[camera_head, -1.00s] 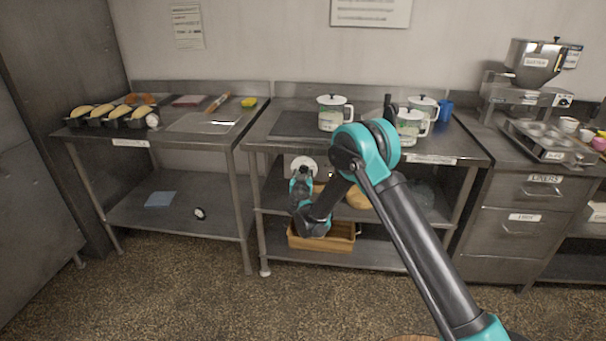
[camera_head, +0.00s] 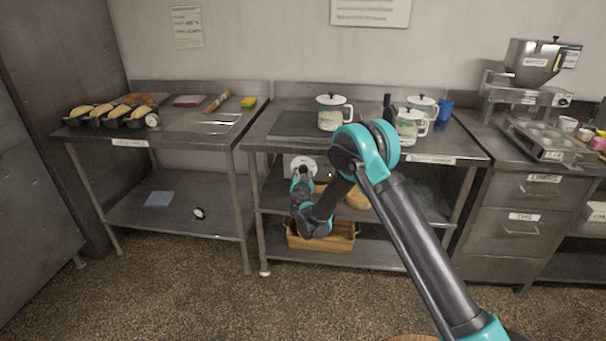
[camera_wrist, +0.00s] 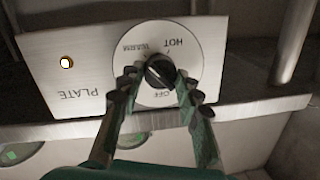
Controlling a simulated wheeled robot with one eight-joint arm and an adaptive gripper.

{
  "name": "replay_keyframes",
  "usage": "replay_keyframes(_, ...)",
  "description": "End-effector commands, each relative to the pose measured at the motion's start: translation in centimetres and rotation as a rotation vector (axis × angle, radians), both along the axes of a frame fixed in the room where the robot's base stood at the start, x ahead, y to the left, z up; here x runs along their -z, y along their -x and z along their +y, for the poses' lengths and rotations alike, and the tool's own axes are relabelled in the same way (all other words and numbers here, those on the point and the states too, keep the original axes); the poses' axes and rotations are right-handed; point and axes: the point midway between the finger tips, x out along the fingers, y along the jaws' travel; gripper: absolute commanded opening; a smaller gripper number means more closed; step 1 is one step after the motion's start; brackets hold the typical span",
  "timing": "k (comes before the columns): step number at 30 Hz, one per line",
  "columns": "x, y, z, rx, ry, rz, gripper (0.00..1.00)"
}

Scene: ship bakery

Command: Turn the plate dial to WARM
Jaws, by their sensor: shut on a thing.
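The plate dial (camera_wrist: 160,70) is a black knob on a round white face in the wrist view. The face reads HOT, WARM and OFF upside down, with WARM at upper left. A light mark on the knob lies at its upper left, towards WARM. My gripper (camera_wrist: 160,77) is shut on the knob, one finger on each side. The panel (camera_wrist: 85,75) is labelled PLATE and has a small lit lamp (camera_wrist: 67,62). In the head view my gripper (camera_head: 303,172) is at the panel under the middle table's front edge, and my wrist hides most of the dial.
The dark hot plate (camera_head: 292,125) is on the middle table, beside a lidded white pot (camera_head: 331,114). More pots stand to the right. A wooden crate (camera_head: 335,243) is on the low shelf under my wrist. The table legs stand on both sides.

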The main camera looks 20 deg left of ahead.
Motion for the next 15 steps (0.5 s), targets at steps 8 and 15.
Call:
replay_keyframes(8,0.04,0.01,-0.05,0.001,0.0,0.0,0.55)
replay_keyframes(15,0.01,0.06,-0.04,0.0,0.0,0.0,0.55)
